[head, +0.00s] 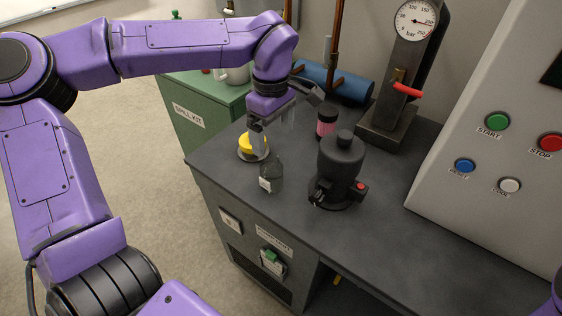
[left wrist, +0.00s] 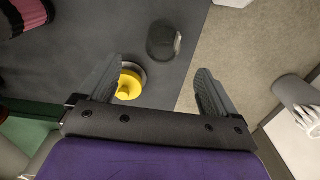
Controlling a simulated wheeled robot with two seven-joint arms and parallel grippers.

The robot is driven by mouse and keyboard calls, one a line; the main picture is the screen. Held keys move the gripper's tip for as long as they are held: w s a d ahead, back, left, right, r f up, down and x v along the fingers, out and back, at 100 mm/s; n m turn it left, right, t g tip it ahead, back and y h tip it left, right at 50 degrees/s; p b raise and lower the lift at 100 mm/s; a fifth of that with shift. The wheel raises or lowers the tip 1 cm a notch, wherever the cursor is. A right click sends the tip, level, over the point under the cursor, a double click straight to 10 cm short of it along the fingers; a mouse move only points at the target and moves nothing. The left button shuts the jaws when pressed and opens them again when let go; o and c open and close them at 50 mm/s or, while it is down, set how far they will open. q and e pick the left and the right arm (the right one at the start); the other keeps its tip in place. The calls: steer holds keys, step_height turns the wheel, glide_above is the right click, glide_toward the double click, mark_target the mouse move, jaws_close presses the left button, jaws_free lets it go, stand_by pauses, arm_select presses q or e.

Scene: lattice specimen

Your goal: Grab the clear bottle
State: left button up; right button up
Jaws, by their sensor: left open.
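The clear bottle (head: 271,179) stands upright near the front left edge of the dark bench top, with a small white label on its side. In the left wrist view the see-through bottle (left wrist: 164,41) lies beyond my fingertips, roughly between their lines. My left gripper (head: 274,127) is open and empty above the back left of the bench, behind the bottle and apart from it. Both fingers of this gripper (left wrist: 157,84) show in the left wrist view. My right gripper is not in view.
A yellow object on a small round metal dish (head: 247,146) sits behind the bottle, close below the left gripper. A black device (head: 341,165) stands right of the bottle, with a pink jar (head: 326,123) behind. The gauge stand (head: 393,110) and button panel (head: 500,150) are farther right.

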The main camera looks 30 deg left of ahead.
mark_target(271, 158)
arm_select(q)
steer(key=f, duration=0.6)
steer(key=f+p, duration=0.1)
steer(key=f, duration=0.2)
steer(key=shift+s+a+f, duration=0.2)
steer(key=shift+s+f, duration=0.05)
steer(key=shift+f, duration=0.15)
steer(key=c, duration=1.1)
